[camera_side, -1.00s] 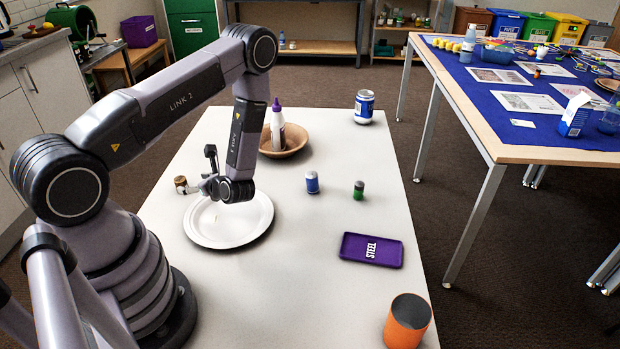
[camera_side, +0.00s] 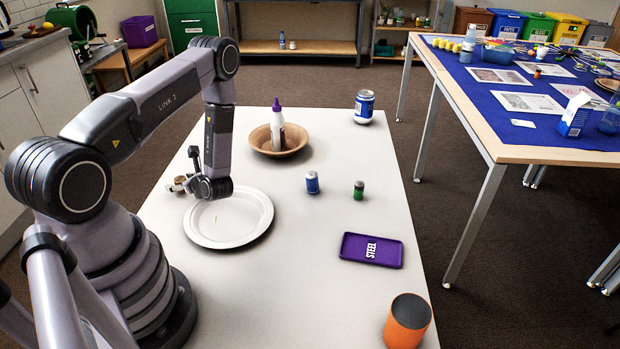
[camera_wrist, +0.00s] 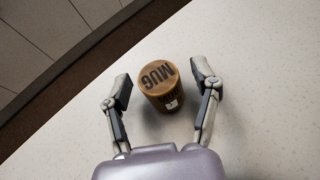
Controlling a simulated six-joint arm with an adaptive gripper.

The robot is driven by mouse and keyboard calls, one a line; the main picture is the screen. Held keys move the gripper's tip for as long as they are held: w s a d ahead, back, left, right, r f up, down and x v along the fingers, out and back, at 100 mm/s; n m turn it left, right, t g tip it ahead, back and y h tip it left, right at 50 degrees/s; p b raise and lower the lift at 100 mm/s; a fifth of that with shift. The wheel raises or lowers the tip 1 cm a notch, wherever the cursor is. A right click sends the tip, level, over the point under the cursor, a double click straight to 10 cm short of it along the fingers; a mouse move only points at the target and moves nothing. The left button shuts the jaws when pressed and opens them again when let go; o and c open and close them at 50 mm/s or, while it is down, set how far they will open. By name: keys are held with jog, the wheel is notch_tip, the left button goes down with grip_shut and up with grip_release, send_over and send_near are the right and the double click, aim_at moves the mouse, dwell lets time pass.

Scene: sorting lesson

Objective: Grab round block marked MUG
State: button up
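The round brown block marked MUG (camera_wrist: 160,82) stands upright on the white table in the wrist view, its lettered top facing the camera. My gripper (camera_wrist: 161,92) is open, with one finger on each side of the block and gaps showing between the fingers and it. In the side view the block (camera_side: 179,183) is at the table's left edge, partly hidden by my gripper (camera_side: 185,186).
A white plate (camera_side: 230,232) lies just right of my gripper. A brown bowl (camera_side: 266,146) holds a purple-capped bottle (camera_side: 277,124).

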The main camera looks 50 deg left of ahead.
jog(key=c, duration=0.8)
